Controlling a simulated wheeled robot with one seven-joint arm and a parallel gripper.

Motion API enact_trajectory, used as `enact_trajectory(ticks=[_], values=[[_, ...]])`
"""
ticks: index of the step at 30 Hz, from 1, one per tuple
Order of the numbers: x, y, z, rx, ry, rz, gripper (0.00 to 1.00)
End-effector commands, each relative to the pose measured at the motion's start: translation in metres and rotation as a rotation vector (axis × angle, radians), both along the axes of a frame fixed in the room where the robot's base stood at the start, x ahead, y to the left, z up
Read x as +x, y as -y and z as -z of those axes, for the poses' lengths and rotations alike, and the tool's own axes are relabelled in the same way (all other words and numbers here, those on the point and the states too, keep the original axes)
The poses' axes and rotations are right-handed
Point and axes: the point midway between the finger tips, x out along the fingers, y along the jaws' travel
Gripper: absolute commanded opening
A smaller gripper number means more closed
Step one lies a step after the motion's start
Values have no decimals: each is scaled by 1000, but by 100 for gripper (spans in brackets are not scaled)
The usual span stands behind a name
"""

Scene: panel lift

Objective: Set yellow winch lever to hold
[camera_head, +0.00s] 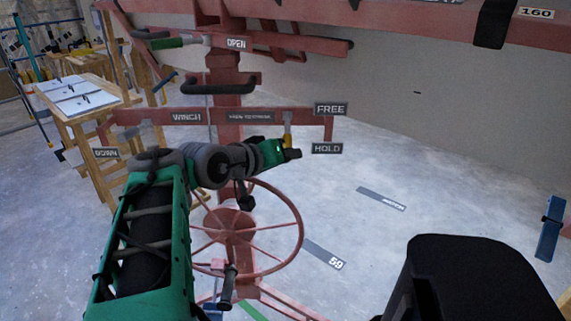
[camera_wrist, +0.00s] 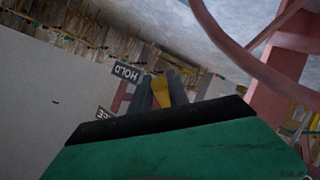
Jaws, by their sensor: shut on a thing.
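The yellow winch lever (camera_head: 287,134) is a short handle at the right end of the red bar, between the FREE sign (camera_head: 331,109) above and the HOLD sign (camera_head: 327,148) below. My gripper (camera_head: 291,153) is at the lever's lower end in the head view. In the wrist view, the lever's yellow end (camera_wrist: 161,91) sits between the two grey fingers of my gripper (camera_wrist: 163,88), which are shut on it. The wrist view is turned over, with the HOLD sign (camera_wrist: 126,72) above the partly hidden FREE sign (camera_wrist: 107,113). The lever's exact setting is hard to tell.
The red handwheel (camera_head: 233,228) stands just below my arm. A red bar with a WINCH label (camera_head: 187,117) runs behind my gripper. A wooden workbench (camera_head: 90,110) stands at the left. The floor right of the wheel is mostly clear.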

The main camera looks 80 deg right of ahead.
Motion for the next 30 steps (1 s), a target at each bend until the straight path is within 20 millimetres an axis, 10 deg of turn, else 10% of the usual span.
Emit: enact_trajectory(ticks=[11, 12, 19, 30], values=[[1, 1, 2, -2, 1, -3, 0], [1, 1, 2, -1, 1, -3, 23], [1, 1, 1, -1, 0, -2, 42], [8, -9, -6, -3, 1, -6, 42]])
